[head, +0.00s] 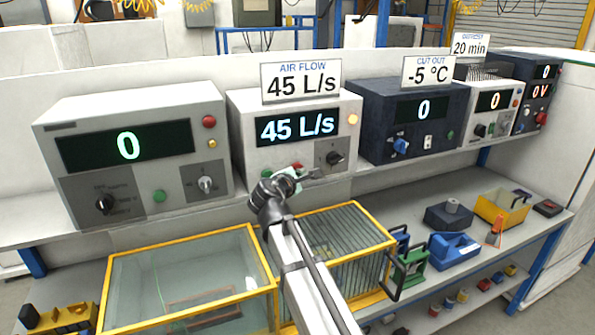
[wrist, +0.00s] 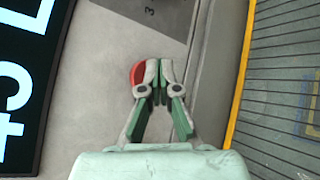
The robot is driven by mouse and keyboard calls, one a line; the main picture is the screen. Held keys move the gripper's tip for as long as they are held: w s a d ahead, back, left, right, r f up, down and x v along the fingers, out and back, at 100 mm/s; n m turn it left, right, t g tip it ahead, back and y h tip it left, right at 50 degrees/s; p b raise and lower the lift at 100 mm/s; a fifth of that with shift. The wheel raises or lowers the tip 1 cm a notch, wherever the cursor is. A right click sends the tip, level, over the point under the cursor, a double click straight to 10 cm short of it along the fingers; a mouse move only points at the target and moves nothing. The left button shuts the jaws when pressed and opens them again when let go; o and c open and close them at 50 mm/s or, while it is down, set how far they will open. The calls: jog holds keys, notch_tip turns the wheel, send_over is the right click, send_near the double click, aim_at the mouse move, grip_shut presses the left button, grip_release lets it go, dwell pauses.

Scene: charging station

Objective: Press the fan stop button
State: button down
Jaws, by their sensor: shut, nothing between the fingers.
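The air flow unit (head: 245,130) is a light grey box with a display reading 45 L/s, under an AIR FLOW 45 L/s sign (head: 301,81). On its lower front are a green button (head: 267,172), a red button (head: 297,166) and a dark knob (head: 334,158). My gripper (head: 318,174) is shut and empty in front of the lower front panel, close to the red button. In the wrist view, the fingertips (wrist: 158,73) overlap the red button (wrist: 137,73) and hide its right part. I cannot tell whether they touch it.
A unit reading 0 (head: 125,175) stands to the left. A dark unit (head: 378,125) with a CUT OUT -5 °C sign stands to the right. Below the shelf are a yellow-framed glass tank (head: 190,240) and a yellow-framed ribbed box (head: 335,250). A yellow lamp (head: 352,119) is lit.

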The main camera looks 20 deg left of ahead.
jog(key=shift+w+a, duration=0.25)
jog(key=shift+w, duration=0.05)
dwell(0.5)
jog(key=shift+s+d, duration=0.1)
dwell(0.3)
jog(key=shift+s+d, duration=0.45)
jog(key=shift+s, duration=0.05)
jog(key=s+d, duration=0.1)
jog(key=s+d+p, duration=0.1)
jog(key=s+d, duration=0.1)
jog(key=shift+s+d, duration=0.2)
jog(key=shift+s, duration=0.1)
dwell(0.3)
dwell(0.6)
